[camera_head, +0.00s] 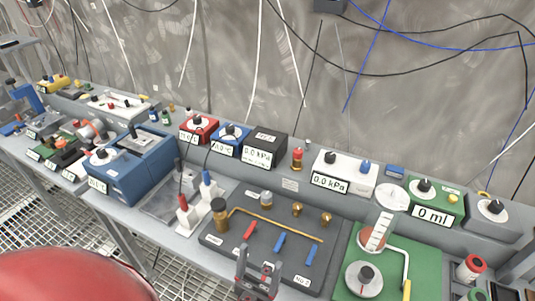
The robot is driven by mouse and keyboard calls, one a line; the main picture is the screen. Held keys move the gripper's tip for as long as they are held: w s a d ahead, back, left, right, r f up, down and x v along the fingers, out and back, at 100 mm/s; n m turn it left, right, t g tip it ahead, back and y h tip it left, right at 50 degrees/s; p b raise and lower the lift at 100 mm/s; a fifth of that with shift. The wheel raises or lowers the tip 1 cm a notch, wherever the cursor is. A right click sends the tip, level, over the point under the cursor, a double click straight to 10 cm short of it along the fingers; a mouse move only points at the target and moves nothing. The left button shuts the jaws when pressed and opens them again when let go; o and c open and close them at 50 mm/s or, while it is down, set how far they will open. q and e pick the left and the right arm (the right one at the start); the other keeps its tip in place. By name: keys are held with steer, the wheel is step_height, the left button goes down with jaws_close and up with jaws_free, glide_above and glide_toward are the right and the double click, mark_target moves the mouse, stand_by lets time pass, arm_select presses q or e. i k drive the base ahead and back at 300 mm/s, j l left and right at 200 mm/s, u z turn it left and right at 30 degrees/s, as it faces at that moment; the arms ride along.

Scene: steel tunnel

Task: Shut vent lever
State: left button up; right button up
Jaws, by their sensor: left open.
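A dark grey panel (225,244) on the bench carries a brass pipe (275,223) and several small fittings. It bears a red lever (249,230) and two blue levers (279,243), (311,254), all slanted the same way. I cannot read which one is the vent lever. A green board to the right has a yellow-handled piece (406,288) at its right side. My left gripper (257,266) is open and appears empty, at the panel's front edge, below the red and left blue levers in the picture. Contact cannot be told. My right gripper is not in view.
A white 0.0 kPa box (345,174), a black 0.0 kPa box (268,147) and a green 0 ml box (437,199) stand behind the panel. A blue unit (132,168) stands to the left. Cables hang along the wall behind.

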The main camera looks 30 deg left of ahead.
mark_target(252, 227)
steer(key=u, duration=0.9)
steer(key=k+j+u, duration=0.1)
steer(key=j+u, duration=0.15)
steer(key=k+j+u, duration=0.2)
steer(key=j, duration=0.2)
steer(key=j+u, duration=0.25)
steer(key=i+l, duration=0.15)
steer(key=l+u, duration=0.05)
